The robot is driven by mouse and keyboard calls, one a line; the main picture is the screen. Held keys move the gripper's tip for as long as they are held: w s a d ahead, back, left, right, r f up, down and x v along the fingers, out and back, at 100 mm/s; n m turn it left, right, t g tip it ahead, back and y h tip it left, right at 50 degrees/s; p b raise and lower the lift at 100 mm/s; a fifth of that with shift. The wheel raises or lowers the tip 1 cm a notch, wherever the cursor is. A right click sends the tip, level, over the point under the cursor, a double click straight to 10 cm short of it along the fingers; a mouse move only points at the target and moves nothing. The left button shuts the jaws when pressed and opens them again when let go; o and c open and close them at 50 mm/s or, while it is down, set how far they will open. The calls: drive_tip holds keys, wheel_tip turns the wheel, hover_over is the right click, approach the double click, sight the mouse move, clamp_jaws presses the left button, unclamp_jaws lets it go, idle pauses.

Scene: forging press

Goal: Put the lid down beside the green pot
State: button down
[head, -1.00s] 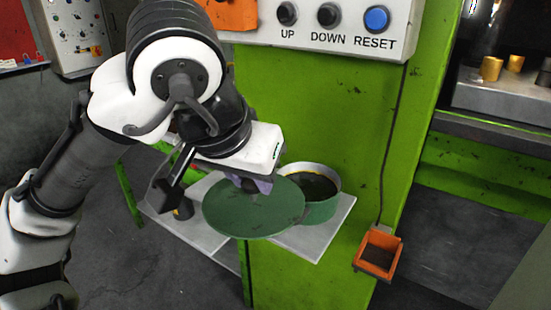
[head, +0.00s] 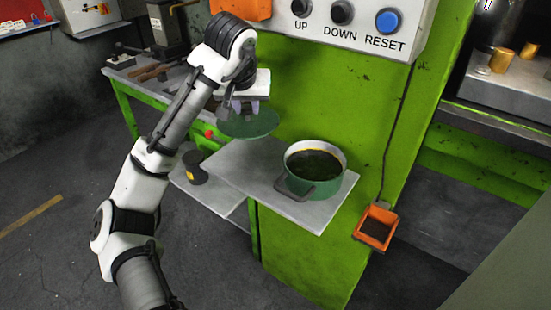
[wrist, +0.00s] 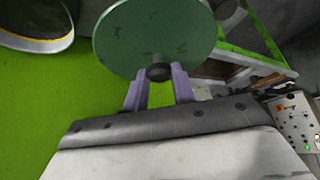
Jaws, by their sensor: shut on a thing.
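The round green lid (head: 247,125) hangs below my gripper (head: 244,106) in the head view, above the left part of the grey shelf (head: 240,165). In the wrist view the lid (wrist: 152,38) fills the top middle, with its dark knob between the two purple fingers of my gripper (wrist: 159,76). My gripper is shut on the lid's knob. The green pot (head: 313,172) stands uncovered on the right part of the shelf, with dark contents inside. A piece of the pot shows at the top left of the wrist view (wrist: 36,22).
The shelf left of the pot is bare. A dark cylinder (head: 194,168) stands on a lower surface to the left. A workbench (head: 150,85) with tools is behind. An orange bin (head: 376,228) hangs right of the shelf. The green press column (head: 330,90) rises behind the pot.

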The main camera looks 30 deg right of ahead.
sight(246, 122)
drive_tip(key=f, duration=0.5)
drive_tip(key=shift+w+f+p, duration=0.2)
drive_tip(key=shift+f+p, duration=0.1)
drive_tip(key=shift+f, duration=2.25)
drive_tip(key=shift+f, duration=0.2)
drive_tip(key=c, duration=1.1)
unclamp_jaws()
drive_tip(key=shift+c, duration=0.2)
drive_tip(key=shift+r, duration=0.1)
drive_tip(key=shift+r, duration=0.2)
drive_tip(key=v, duration=1.1)
drive_tip(key=shift+s+r+b, duration=0.25)
drive_tip(key=shift+r+b, duration=0.1)
drive_tip(key=shift+b, duration=0.05)
